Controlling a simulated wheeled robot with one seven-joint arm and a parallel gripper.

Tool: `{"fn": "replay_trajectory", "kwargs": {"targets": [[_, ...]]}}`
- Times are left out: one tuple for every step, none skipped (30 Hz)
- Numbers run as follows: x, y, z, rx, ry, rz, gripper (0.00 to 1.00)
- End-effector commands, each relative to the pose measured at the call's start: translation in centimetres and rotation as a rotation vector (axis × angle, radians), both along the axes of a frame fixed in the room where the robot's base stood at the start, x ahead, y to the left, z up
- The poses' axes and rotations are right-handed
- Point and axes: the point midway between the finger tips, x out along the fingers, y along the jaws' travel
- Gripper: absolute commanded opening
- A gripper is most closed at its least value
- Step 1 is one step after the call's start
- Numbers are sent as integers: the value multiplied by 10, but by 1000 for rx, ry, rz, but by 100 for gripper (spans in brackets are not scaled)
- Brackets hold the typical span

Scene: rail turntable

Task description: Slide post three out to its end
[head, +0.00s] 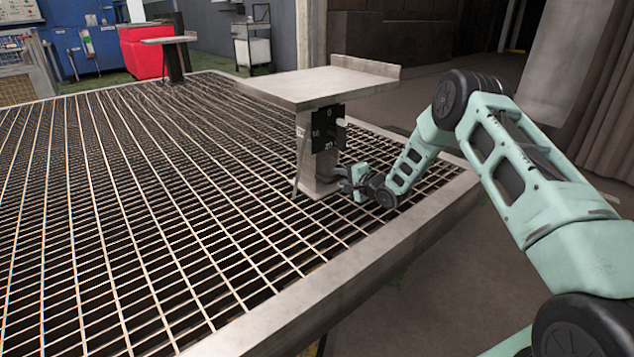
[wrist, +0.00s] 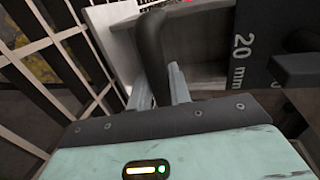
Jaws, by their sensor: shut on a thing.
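A grey metal post (head: 304,135) with a flat top plate (head: 310,86) stands on the grated table near its right edge. A black plate (head: 328,128) with pale markings is on its side. In the wrist view, a dark plate reading "20 mm" (wrist: 242,55) shows at the right. My gripper (head: 346,181) is low at the post's right side. It is shut on a dark bar-like handle (wrist: 150,52), which stands between its pale fingers in the wrist view. The handle's lower end is hidden by my gripper. I cannot read a post number.
The grated table (head: 345,290) has a raised metal rim, and its grating is mostly clear to the left. A second post with a small plate (head: 170,40) stands at the far edge. Behind are a red bin (head: 142,55), blue cabinets (head: 88,45) and a cart (head: 252,45).

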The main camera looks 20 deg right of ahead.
Motion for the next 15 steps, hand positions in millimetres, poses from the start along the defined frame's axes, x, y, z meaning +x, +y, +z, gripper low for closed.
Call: {"fn": "replay_trajectory", "kwargs": {"targets": [[4,-25,0,-5,2,-18,0],[6,-33,0,-4,1,-18,0],[10,-43,-1,-5,1,-16,0],[12,-51,-1,-4,2,-17,0],[14,-57,-1,-5,1,-16,0],[17,-65,-1,-4,1,-16,0],[19,-71,-2,-5,2,-14,0],[21,-76,-2,-4,3,-15,0],[22,-83,-2,-5,2,-14,0],[24,-87,-2,-4,2,-15,0],[25,-91,-2,-5,3,-13,0],[26,-95,-2,-4,3,-14,0],[27,-98,-3,-4,4,-13,0],[28,-100,-2,-4,4,-14,0],[29,-103,-2,-4,5,-13,0]]}}
